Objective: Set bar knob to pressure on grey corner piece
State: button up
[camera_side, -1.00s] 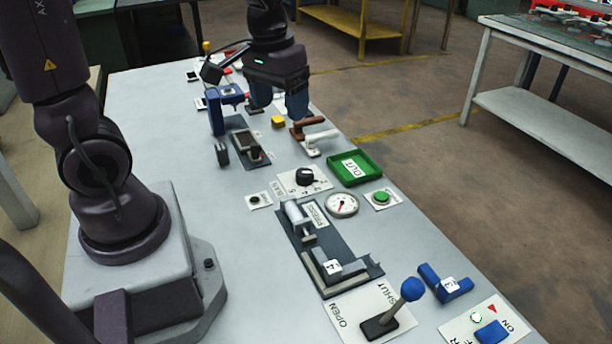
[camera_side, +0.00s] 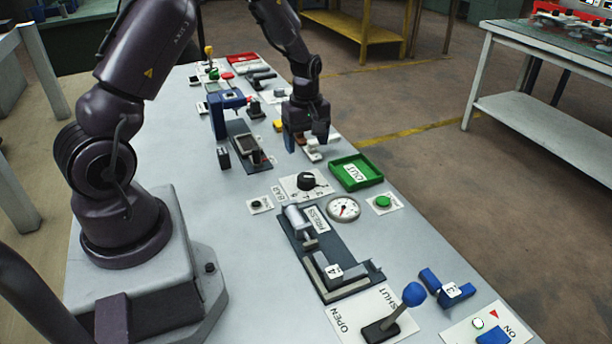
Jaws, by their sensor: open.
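The black bar knob (camera_side: 307,181) sits on a white dial plate marked BAR, near the middle of the table. The grey corner piece (camera_side: 347,276), labelled 4, lies in the dark press fixture (camera_side: 312,258) in front of the knob. A round pressure gauge (camera_side: 343,209) stands to the right of the press. My gripper (camera_side: 306,146) is open, fingers pointing down, beyond the knob and to the left of the green tray. It is apart from the knob and hides part of the white and brown pieces behind it.
The green OUT tray (camera_side: 355,172) is right of the knob. A blue-balled lever (camera_side: 413,294) rises at the front, beside a blue corner piece (camera_side: 446,288). A blue fixture (camera_side: 218,120) stands at the back left.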

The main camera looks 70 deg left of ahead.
aim_at(306, 177)
notch_tip(306, 177, down, 10)
jog(key=shift+f, duration=0.25)
jog(key=c, duration=0.9)
